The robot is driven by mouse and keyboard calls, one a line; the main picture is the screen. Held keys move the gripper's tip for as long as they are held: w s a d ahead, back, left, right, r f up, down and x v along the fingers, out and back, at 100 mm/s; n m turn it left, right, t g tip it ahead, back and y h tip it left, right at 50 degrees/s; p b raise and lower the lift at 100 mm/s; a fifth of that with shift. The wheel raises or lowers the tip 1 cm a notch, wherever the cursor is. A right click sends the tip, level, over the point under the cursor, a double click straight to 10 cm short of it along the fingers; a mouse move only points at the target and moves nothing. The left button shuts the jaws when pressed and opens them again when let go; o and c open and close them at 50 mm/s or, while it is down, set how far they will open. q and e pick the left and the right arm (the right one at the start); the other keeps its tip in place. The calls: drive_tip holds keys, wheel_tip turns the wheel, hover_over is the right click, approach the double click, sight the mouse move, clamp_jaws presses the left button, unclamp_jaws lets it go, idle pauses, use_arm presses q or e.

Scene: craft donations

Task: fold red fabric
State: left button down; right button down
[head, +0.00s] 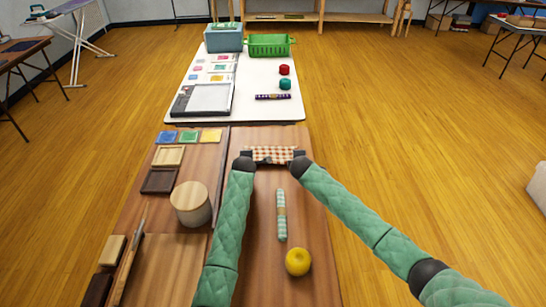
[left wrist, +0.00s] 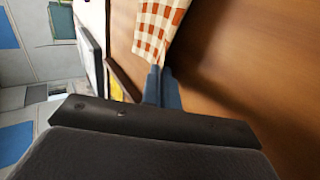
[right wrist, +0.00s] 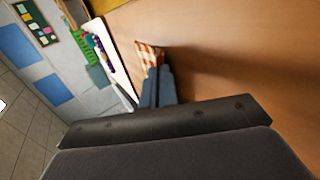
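The red fabric (head: 272,154) is a small red-and-cream checked cloth stretched between my two grippers over the far end of the wooden table. My left gripper (head: 251,154) is at its left end, and my right gripper (head: 296,154) is at its right end. In the left wrist view the fingers (left wrist: 158,72) are close together with the cloth (left wrist: 158,28) at their tips. In the right wrist view the fingers (right wrist: 160,72) are also together, with a corner of the cloth (right wrist: 149,55) at their tips. The cloth's underside is hidden.
A rolled green checked cloth (head: 281,214) and a yellow ball-like item (head: 297,262) lie on the table between my arms. A round wooden-lidded tin (head: 190,203) stands left. The white table (head: 257,91) beyond holds a blue bin (head: 223,40) and a green basket (head: 267,46).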

use_arm(q)
drive_tip(key=shift+s+f, duration=0.1)
use_arm(e)
drive_tip(key=shift+s+f, duration=0.1)
use_arm(q)
drive_tip(key=c, duration=1.3)
unclamp_jaws()
use_arm(e)
drive_tip(key=c, duration=1.3)
unclamp_jaws()
